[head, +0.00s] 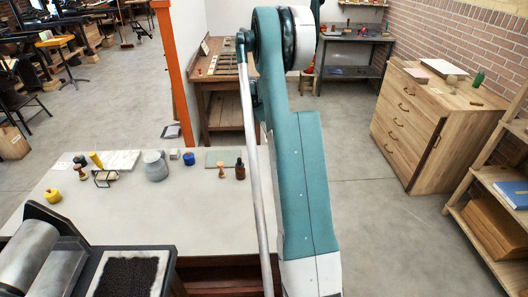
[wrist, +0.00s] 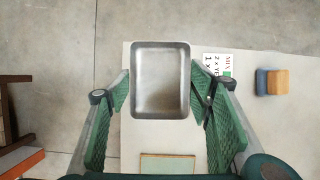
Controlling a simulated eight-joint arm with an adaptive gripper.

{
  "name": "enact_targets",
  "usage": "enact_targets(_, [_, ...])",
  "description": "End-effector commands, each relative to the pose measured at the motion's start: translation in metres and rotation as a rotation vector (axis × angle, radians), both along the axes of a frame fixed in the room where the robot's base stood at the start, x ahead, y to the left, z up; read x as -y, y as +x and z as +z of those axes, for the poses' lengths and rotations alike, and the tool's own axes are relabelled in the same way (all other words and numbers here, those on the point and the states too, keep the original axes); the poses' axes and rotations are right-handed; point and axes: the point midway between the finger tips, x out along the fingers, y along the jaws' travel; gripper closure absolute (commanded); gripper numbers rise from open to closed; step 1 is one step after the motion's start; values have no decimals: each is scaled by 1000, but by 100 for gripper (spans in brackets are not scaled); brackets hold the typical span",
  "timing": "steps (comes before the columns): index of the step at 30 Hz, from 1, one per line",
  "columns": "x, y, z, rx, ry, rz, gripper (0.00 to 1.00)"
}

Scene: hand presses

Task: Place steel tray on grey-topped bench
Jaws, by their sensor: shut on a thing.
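The steel tray (wrist: 161,117) is a shallow rectangular metal tray with a raised rim, seen from above in the wrist view. My gripper (wrist: 160,88) is shut on it, with a green ribbed finger pressed to each long side. The tray looks level and empty. It lies over the edge area of a pale grey surface (wrist: 222,122); I cannot tell whether it touches that surface. In the head view my arm hides the gripper and tray.
The wrist view shows a printed card (wrist: 216,65), a blue-and-orange block (wrist: 272,82) and a green panel (wrist: 167,164) near the tray. In the head view, a pale table (head: 130,215) holds several small items, and a wooden drawer chest (head: 425,125) stands right.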

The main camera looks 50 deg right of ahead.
Motion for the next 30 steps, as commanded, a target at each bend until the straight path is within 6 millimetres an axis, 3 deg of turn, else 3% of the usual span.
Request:
enact_targets(9, [0,0,-41,0,0,0,67])
enact_targets(23, [0,0,-48,0,0,0,67])
enact_targets(30, [0,0,-69,0,0,-1,67])
